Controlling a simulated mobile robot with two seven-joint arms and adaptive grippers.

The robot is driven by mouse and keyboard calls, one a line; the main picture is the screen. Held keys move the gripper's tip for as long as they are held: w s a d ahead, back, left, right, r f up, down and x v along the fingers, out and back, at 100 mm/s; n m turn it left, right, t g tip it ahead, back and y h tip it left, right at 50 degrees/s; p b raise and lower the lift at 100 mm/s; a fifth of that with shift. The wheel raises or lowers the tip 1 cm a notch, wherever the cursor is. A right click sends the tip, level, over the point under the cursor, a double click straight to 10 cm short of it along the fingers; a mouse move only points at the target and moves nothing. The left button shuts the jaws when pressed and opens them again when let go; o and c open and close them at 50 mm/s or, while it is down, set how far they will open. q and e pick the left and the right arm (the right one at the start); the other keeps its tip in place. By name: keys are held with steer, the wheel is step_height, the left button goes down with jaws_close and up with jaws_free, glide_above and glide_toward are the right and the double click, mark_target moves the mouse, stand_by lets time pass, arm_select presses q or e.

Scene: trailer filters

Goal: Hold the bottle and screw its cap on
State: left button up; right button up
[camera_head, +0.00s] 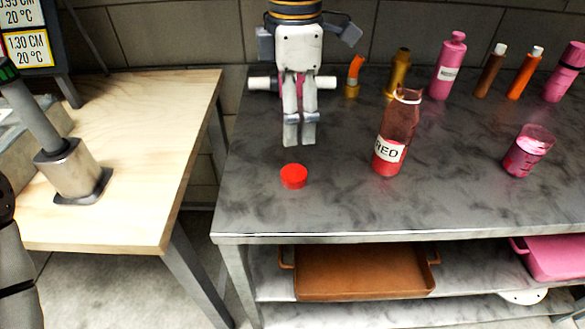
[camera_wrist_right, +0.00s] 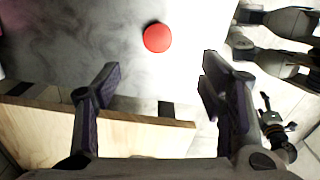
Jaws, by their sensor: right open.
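The bottle (camera_head: 403,118) stands on the dark grey table. It is clear with a reddish tint, has a white label reading "RED", and its mouth has no cap on it. The red cap (camera_head: 293,177) lies on the table to the left of the bottle. In the right wrist view the cap (camera_wrist_right: 157,38) is beyond my fingertips, apart from them. My right gripper (camera_head: 300,132) points down near the cap, above it in the head view. Its fingers (camera_wrist_right: 160,85) are spread in the wrist view with nothing between them. My left gripper is out of view.
Behind the bottle stand a pink bottle (camera_head: 447,65) and several brown, orange and pink ones. A measuring cup (camera_head: 525,155) is to the right. A brown tray (camera_head: 365,275) sits on the lower shelf. A wooden table (camera_head: 150,150) stands left, across a gap. The front table area is clear.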

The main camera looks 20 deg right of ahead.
glide_above(293, 173)
step_height(293, 173, down, 7)
stand_by(0.4)
step_height(293, 173, down, 5)
steer(key=shift+f, duration=0.1)
steer(key=shift+c, duration=0.6)
steer(key=c, duration=0.7)
